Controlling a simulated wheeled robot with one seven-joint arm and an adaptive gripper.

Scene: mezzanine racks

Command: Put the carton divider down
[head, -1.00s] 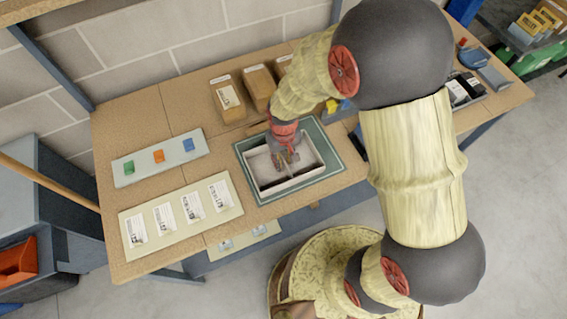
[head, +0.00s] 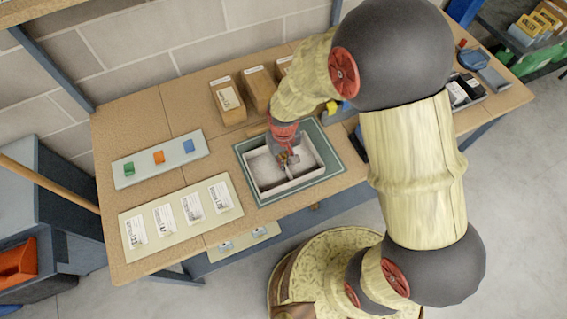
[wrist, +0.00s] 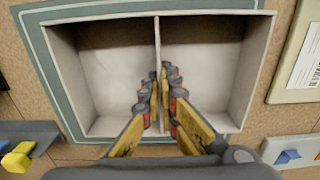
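The carton divider (wrist: 157,42) is a thin pale upright panel. It stands across the middle of an open pale carton (wrist: 262,60) and splits it into two compartments. Its top edge looks about level with the carton's rim. My gripper (wrist: 160,82) reaches down into the carton, with one finger on each side of the divider and the tips close together on it. The fingers hide the divider's near part, and its bottom edge cannot be made out. In the head view, my gripper (head: 288,158) is inside the carton (head: 262,190), and the divider is mostly hidden there.
The carton stands on a green-bordered mat (head: 335,172) on the wooden bench. A card board (head: 150,240) and a tray with coloured pieces (head: 135,170) lie to the left. Brown boxes (head: 228,112) stand behind. Both compartments look empty.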

